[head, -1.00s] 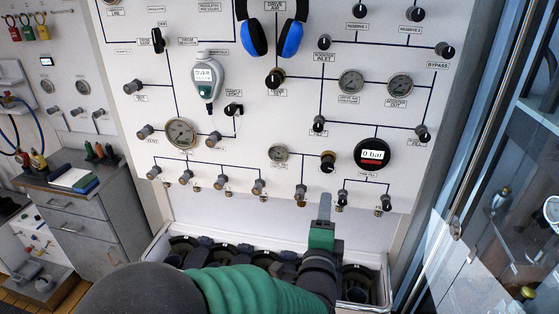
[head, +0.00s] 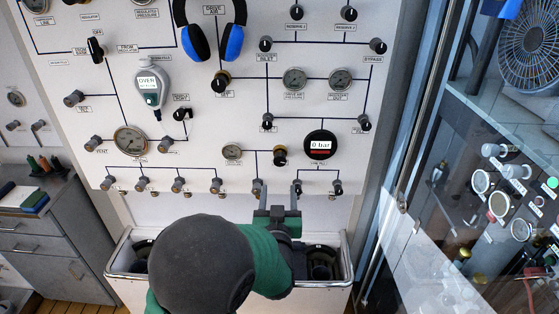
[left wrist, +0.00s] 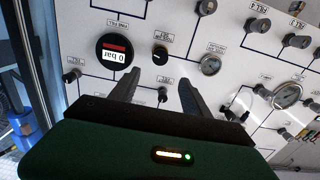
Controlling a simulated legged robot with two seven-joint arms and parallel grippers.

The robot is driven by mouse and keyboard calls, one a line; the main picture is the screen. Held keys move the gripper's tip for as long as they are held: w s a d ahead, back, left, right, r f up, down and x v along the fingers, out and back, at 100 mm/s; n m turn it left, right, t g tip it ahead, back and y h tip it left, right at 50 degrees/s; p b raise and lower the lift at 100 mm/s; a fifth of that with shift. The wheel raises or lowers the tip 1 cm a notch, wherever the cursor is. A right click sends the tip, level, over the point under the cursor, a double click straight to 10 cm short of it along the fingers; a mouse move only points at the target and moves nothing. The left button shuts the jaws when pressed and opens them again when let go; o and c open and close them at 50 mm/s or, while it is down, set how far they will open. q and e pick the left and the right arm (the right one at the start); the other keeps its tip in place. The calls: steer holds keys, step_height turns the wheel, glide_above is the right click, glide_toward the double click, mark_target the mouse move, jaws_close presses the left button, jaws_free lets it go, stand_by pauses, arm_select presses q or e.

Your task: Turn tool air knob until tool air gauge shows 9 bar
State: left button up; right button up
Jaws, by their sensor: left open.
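The panel labels are too small to read surely, so I cannot tell which gauge is the tool air one. A black knob with a brass base (head: 280,156) sits low on the white panel, between a small dial gauge (head: 232,152) and a round black digital gauge (head: 320,145) reading 0 bar. My left gripper (head: 278,194) is open and empty, just below this knob. In the left wrist view the knob (left wrist: 160,53) lies beyond the gap between the fingertips, untouched; the digital gauge (left wrist: 116,52) is left, the dial gauge (left wrist: 210,64) right. My right gripper is not in view.
A row of small valves (head: 178,186) runs along the panel's lower edge, close to my fingers. A white bin (head: 130,285) stands below. A handheld meter (head: 150,87) and blue ear defenders (head: 213,40) hang above. A glass door (head: 400,180) is at right.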

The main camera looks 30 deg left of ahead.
mark_target(280, 161)
arm_select(q)
steer(key=p+x, duration=0.2)
steer(key=x, duration=1.2)
steer(key=shift+a+p, duration=0.15)
steer(key=shift+p, duration=0.15)
jaws_close()
